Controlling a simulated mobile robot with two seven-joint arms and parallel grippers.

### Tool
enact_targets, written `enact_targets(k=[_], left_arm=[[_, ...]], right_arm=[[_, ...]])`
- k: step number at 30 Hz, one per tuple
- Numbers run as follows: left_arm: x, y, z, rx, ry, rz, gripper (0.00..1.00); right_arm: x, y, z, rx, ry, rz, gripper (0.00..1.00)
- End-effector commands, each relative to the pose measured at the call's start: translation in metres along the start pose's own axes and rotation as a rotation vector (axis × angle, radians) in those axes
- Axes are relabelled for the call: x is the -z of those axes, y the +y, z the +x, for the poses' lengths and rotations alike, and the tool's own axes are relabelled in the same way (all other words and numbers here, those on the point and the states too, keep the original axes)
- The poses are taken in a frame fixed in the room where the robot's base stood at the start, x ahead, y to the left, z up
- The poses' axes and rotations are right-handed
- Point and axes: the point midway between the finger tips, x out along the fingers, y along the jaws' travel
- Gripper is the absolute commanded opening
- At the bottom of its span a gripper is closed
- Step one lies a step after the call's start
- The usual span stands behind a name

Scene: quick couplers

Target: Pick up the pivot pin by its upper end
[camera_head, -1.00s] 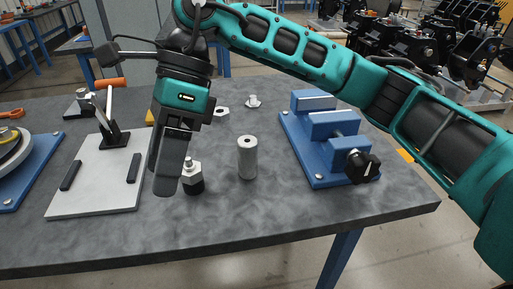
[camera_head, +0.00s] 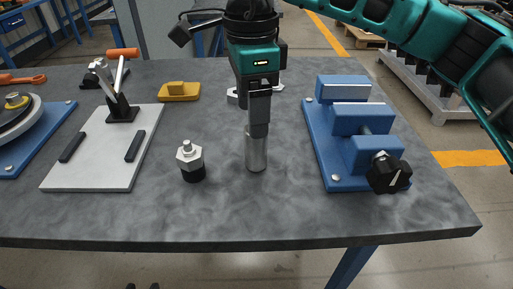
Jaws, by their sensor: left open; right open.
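The pivot pin, seemingly the upright grey metal cylinder (camera_head: 256,158), stands on the dark table. My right gripper (camera_head: 258,130) points down over its upper end, with the fingers overlapping the pin's top in this view. The pin's top face is hidden. The gripper is open; whether a finger touches the pin cannot be told. Two small dark tips at the bottom edge appear to be my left gripper (camera_head: 142,286), open, apart and far from the pin.
A hex fitting with a black base (camera_head: 190,162) stands left of the pin. A blue vise (camera_head: 352,135) with a black knob is to the right. A white plate with a toggle clamp (camera_head: 85,165) lies left, a yellow block (camera_head: 179,92) behind. The table's front (camera_head: 300,215) is clear.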

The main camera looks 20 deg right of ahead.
Motion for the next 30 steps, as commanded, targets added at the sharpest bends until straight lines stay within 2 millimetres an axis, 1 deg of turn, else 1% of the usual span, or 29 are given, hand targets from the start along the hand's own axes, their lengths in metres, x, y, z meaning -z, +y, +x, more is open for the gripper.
enact_targets(k=[1, 8, 11, 15, 18, 25, 26, 30], left_arm=[[-0.002, 0.0, 0.001, 0.0, -0.002, 0.0, 0.43], [-0.005, 0.0, 0.002, 0.0, -0.005, -0.001, 0.43], [-0.008, 0.0, 0.003, 0.0, -0.005, -0.001, 0.43], [-0.011, 0.0, 0.005, 0.0, -0.005, -0.001, 0.43], [-0.013, 0.0, 0.006, 0.0, -0.005, -0.001, 0.43], [-0.012, 0.0, 0.005, 0.0, -0.006, -0.001, 0.43], [-0.012, 0.0, 0.005, 0.0, -0.006, -0.001, 0.43], [-0.012, 0.0, 0.006, 0.0, -0.006, -0.001, 0.43]], right_arm=[[0.0, 0.0, 0.008, -0.001, 0.001, 0.0, 0.71], [0.001, 0.001, 0.021, 0.0, 0.0, 0.001, 0.71], [0.002, 0.004, 0.033, -0.003, 0.001, -0.001, 0.71], [0.004, 0.007, 0.054, -0.002, 0.001, -0.001, 0.71], [0.004, 0.006, 0.066, -0.001, 0.001, 0.0, 0.71], [0.003, 0.006, 0.067, 0.001, -0.001, 0.0, 0.71], [0.003, 0.006, 0.067, 0.001, -0.001, 0.0, 0.69], [0.003, 0.006, 0.067, 0.001, -0.001, 0.0, 0.56]])
